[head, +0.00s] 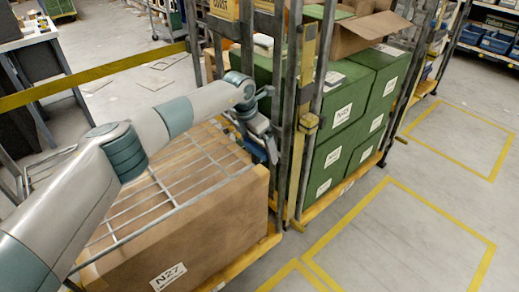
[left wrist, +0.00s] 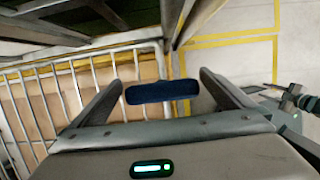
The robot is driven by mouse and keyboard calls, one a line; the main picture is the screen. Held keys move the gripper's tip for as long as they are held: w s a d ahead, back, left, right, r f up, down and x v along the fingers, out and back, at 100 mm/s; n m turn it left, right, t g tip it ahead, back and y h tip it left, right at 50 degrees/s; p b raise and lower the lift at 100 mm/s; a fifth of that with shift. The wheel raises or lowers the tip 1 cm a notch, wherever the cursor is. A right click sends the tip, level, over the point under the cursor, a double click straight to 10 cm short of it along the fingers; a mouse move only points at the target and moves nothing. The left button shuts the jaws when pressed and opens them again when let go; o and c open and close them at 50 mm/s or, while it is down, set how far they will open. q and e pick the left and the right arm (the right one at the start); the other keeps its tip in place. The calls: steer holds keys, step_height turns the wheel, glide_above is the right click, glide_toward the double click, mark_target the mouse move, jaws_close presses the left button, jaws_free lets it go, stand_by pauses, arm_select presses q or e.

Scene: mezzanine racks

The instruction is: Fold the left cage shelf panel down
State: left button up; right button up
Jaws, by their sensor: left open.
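The left cage shelf panel (head: 165,190) is a grey wire grid. In the head view it lies roughly flat over a large brown carton labelled N27 (head: 190,235). In the left wrist view the panel's bars (left wrist: 70,75) run on the left. My left gripper (head: 264,138) is at the panel's far right end, beside the cage post. It is open in the left wrist view (left wrist: 160,80). A dark blue grip (left wrist: 162,92) shows between its fingers; whether they touch it I cannot tell. My forearm hides part of the panel. My right gripper does not show.
A neighbouring cage holds green N27 boxes (head: 345,105) and an open carton (head: 365,28). Upright cage posts (head: 306,95) stand close to the gripper's right. A yellow rail (head: 90,75) crosses behind my arm. The yellow-marked floor (head: 400,240) at right is clear.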

arm_select(q)
steer(key=b+v, duration=0.1)
steer(key=v, duration=1.3)
steer(key=shift+r, duration=0.2)
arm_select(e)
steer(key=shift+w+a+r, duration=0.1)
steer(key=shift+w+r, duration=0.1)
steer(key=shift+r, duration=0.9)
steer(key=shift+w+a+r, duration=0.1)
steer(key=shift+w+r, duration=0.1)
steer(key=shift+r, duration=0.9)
arm_select(q)
steer(key=shift+a, duration=0.1)
